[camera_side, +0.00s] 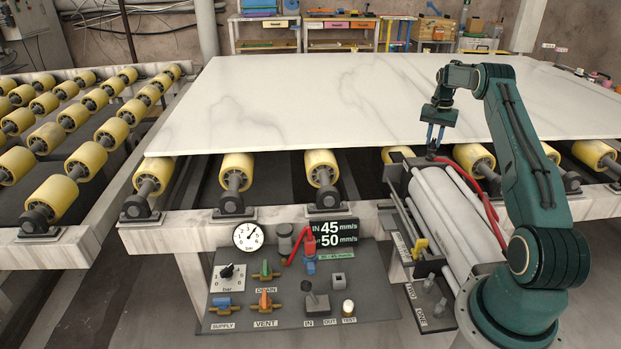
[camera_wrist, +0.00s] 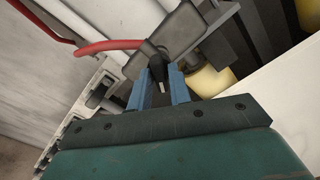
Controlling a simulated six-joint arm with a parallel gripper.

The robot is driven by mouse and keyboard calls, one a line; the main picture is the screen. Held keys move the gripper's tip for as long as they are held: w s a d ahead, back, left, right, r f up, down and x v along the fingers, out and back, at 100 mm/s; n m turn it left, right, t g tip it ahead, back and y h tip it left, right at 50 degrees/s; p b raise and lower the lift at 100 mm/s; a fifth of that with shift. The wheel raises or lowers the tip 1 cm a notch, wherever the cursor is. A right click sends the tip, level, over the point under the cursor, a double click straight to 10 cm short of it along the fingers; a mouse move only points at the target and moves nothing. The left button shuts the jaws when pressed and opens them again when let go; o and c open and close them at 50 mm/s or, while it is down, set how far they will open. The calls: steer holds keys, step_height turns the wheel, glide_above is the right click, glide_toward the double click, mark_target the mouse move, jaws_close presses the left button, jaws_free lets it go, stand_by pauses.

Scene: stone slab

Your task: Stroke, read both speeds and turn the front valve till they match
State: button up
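The readout (camera_side: 333,235) on the panel shows IN 45 mm/s and a second line, partly covered, of 50 mm/s. A smaller green line below is too small to read surely. The cylinder (camera_side: 446,208) lies beside the panel with red hoses. My gripper (camera_side: 435,148) points down at the cylinder's far end, at a small black fitting (camera_wrist: 158,66) with a red hose. In the wrist view my gripper's blue fingers (camera_wrist: 159,86) stand apart, one on each side of the fitting. I cannot tell whether they touch it.
A white marble slab (camera_side: 290,95) lies on yellow rollers (camera_side: 237,166) just beyond my gripper. Red hoses (camera_side: 470,180) run close to my gripper.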

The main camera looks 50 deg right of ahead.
mark_target(434, 140)
jaws_close()
steer(key=shift+n, duration=1.1)
steer(key=shift+o, duration=2.2)
jaws_free()
steer(key=shift+r, duration=0.1)
step_height(434, 140, up, 14)
